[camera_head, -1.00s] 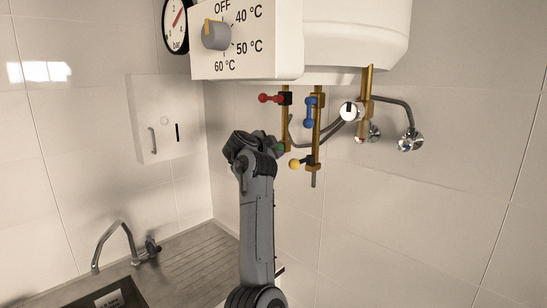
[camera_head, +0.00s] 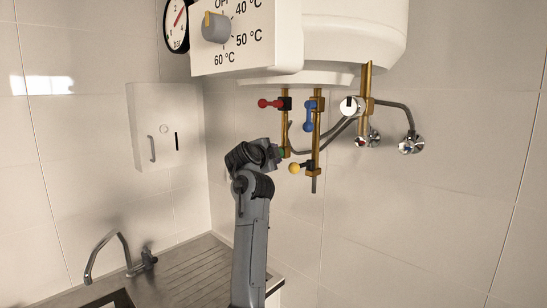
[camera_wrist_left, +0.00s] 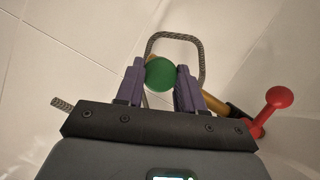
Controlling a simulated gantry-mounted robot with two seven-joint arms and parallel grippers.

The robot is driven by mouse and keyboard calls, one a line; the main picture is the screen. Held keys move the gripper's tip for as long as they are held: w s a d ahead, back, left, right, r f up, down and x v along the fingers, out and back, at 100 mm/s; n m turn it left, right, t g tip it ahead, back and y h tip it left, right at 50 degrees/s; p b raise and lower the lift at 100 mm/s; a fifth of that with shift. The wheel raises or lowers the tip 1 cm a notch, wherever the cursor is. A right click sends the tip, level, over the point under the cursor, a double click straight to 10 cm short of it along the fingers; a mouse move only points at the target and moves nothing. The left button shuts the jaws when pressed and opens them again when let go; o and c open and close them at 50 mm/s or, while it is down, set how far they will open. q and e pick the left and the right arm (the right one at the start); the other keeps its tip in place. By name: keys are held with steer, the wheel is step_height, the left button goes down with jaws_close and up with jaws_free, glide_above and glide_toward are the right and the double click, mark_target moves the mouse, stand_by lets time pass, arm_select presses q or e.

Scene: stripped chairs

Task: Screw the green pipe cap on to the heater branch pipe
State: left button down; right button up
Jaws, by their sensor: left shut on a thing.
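The green pipe cap (camera_wrist_left: 160,73) is round and sits between the two purple fingers of my left gripper (camera_wrist_left: 160,84), which is shut on it. In the head view only a sliver of the cap (camera_head: 282,153) shows at the tip of my left gripper (camera_head: 279,151). The cap is beside the lower part of the brass pipe (camera_head: 285,120) with the red-handled valve, under the heater. The brass pipe (camera_wrist_left: 213,103) also shows right of the fingers in the wrist view. I cannot tell whether cap and pipe touch. My right gripper is out of view.
The red valve handle (camera_wrist_left: 280,97) is close right of the gripper. A second brass pipe with a blue handle (camera_head: 309,115) and a yellow-knobbed valve (camera_head: 295,168) stands just right. The white heater (camera_head: 350,35) is above. A sink tap (camera_head: 120,250) stands lower left.

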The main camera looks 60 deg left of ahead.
arm_select(q)
steer(key=m+t+y+b, duration=0.1)
steer(key=m+b, duration=0.1)
steer(key=m, duration=0.1)
steer(key=m+t+b, duration=0.1)
steer(key=m+b, duration=0.1)
steer(key=m, duration=0.1)
steer(key=shift+f+m+y+b, duration=0.15)
steer(key=shift+m+y+b, duration=0.15)
steer(key=shift+m+y, duration=0.1)
steer(key=shift+s+a, duration=0.1)
steer(key=m+t, duration=0.2)
steer(key=m, duration=0.2)
steer(key=m+t+h+b, duration=0.1)
steer(key=m+t, duration=0.1)
steer(key=m, duration=0.3)
steer(key=shift+f+m, duration=0.1)
steer(key=shift+m, duration=0.2)
